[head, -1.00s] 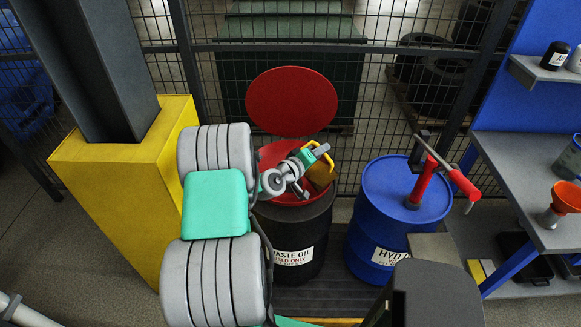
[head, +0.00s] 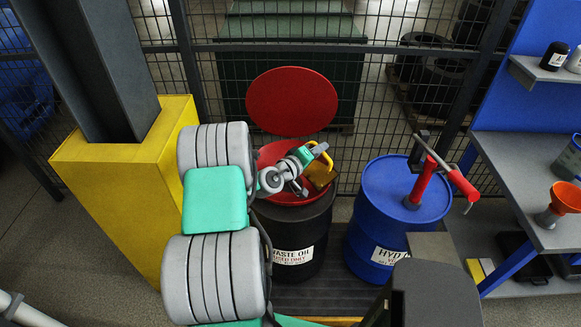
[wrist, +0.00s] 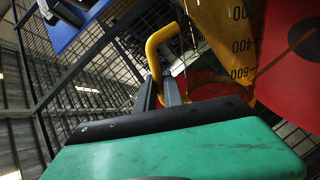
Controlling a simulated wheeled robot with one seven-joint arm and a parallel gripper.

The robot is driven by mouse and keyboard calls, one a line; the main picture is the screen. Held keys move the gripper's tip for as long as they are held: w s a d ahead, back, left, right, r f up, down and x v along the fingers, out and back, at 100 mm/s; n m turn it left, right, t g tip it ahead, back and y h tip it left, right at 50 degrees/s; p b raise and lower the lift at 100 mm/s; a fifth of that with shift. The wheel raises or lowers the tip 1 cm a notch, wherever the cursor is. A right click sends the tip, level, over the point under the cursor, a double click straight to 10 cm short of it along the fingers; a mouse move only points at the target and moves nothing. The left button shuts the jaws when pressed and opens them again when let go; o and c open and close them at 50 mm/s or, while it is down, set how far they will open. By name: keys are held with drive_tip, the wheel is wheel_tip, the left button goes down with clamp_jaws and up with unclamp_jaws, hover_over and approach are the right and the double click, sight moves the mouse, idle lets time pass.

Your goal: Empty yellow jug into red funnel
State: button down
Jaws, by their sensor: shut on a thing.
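The yellow jug (head: 321,178) hangs tilted over the red funnel (head: 270,155) on the black waste oil drum (head: 288,258). My gripper (head: 318,151) is shut on the jug's handle, above the funnel. In the wrist view, my gripper's fingers (wrist: 160,92) are closed on the yellow handle, and the jug's translucent body with volume marks (wrist: 228,35) leans at the upper right. The red funnel surface (wrist: 285,85) shows behind it, with a dark round spot and a thin brownish streak. I cannot tell whether the streak is flowing liquid. The jug's mouth is hidden.
The round red lid (head: 291,101) stands raised behind the funnel. A blue drum (head: 395,230) with a red pump (head: 424,180) stands close on the right. A yellow column guard (head: 120,180) is on the left, and mesh fencing runs behind. An orange funnel (head: 566,197) is on the right bench.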

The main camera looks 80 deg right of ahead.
drive_tip(key=shift+w+d+r+n+p, duration=0.1)
drive_tip(key=shift+w+d+n+p, duration=0.25)
drive_tip(key=shift+w+n+p, duration=0.2)
idle(1.5)
drive_tip(key=shift+w+d+f+n+g+b, duration=0.15)
drive_tip(key=shift+w+d+f+n+b, duration=0.2)
drive_tip(key=shift+w+d+f+b, duration=0.25)
drive_tip(key=shift+w+d+f+n+g+b, duration=0.15)
drive_tip(key=shift+w+d+f+n+b, duration=0.2)
drive_tip(key=shift+w+b, duration=0.45)
idle(1.3)
